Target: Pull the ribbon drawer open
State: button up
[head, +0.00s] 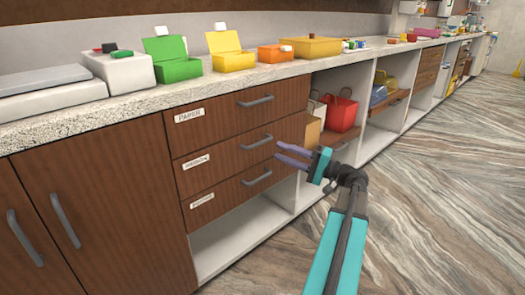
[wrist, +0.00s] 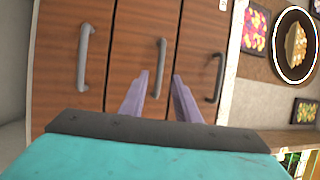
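The drawer unit has three stacked brown wood-grain drawers, all shut in the head view. The middle drawer front (head: 220,158) has a small label (head: 196,162) that seems to read ribbon. Its grey bar handle (head: 257,142) also shows in the wrist view (wrist: 159,67), in line with the gap between my fingertips. My gripper (head: 278,150) has purple fingers, which are apart and empty; they also show in the wrist view (wrist: 160,75). It is in front of the drawers, near that handle. I cannot tell the remaining distance, and no contact shows.
The top drawer (head: 225,112), labelled paper, and the bottom drawer (head: 225,192) have similar handles. The stone countertop (head: 140,112) above holds a green box (head: 178,70) and yellow box (head: 233,61). Right of the drawers, an open shelf holds a red bag (head: 342,115). The floor (head: 430,190) is clear.

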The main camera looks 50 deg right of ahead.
aim_at(264, 145)
jog(key=shift+b+x, duration=1.2)
jog(key=shift+x, duration=2.6)
jog(key=shift+f, duration=0.1)
grip_shut()
